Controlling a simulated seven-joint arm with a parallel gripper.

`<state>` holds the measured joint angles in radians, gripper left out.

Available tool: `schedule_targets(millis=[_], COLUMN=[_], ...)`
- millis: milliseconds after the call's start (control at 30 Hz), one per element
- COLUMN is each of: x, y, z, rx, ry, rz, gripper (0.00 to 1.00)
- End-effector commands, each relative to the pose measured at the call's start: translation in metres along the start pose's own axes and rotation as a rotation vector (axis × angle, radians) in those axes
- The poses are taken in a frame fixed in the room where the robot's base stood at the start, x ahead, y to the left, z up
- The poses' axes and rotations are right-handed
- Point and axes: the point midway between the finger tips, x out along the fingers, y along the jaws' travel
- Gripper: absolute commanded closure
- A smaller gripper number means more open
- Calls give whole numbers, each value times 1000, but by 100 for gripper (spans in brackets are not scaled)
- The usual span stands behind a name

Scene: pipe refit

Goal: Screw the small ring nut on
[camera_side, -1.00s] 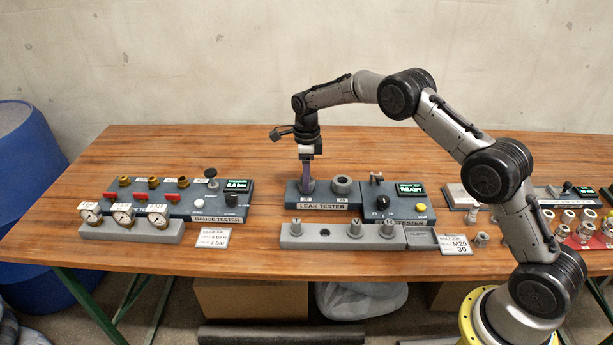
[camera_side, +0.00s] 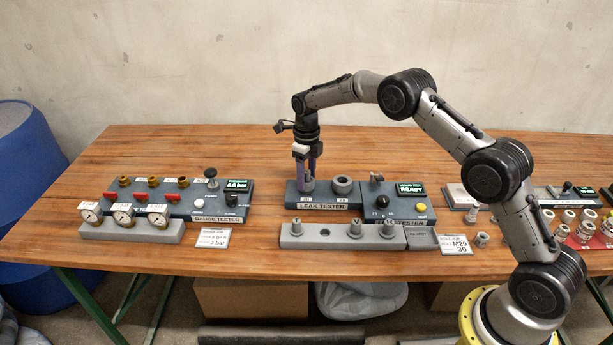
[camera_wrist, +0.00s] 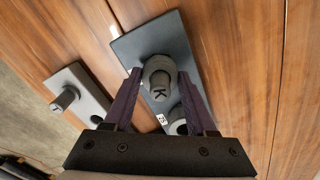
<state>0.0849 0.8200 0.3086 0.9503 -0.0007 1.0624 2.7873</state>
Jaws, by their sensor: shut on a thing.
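My gripper (camera_side: 308,183) points down over the left port of the blue-grey leak tester (camera_side: 328,202). The fingers hide part of the nut in the side view. How far it is threaded cannot be told.
A grey rack (camera_side: 325,241) with several upright fittings lies in front of the tester. The gauge tester (camera_side: 185,203) is at the left. Bare wood lies between them.

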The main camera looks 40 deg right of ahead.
Motion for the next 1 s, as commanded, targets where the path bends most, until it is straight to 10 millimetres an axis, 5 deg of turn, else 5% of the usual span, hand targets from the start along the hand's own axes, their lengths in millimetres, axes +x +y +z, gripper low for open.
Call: schedule_targets(millis=[133, 467, 800, 1000], x=[1, 0, 0, 0], y=[0, 0, 0, 0], z=[-1, 0, 0, 0], rx=[8, -30, -428, -525], ry=[1, 1, 0, 0], rz=[3, 1, 1, 1], gripper=[26, 26, 26, 26])
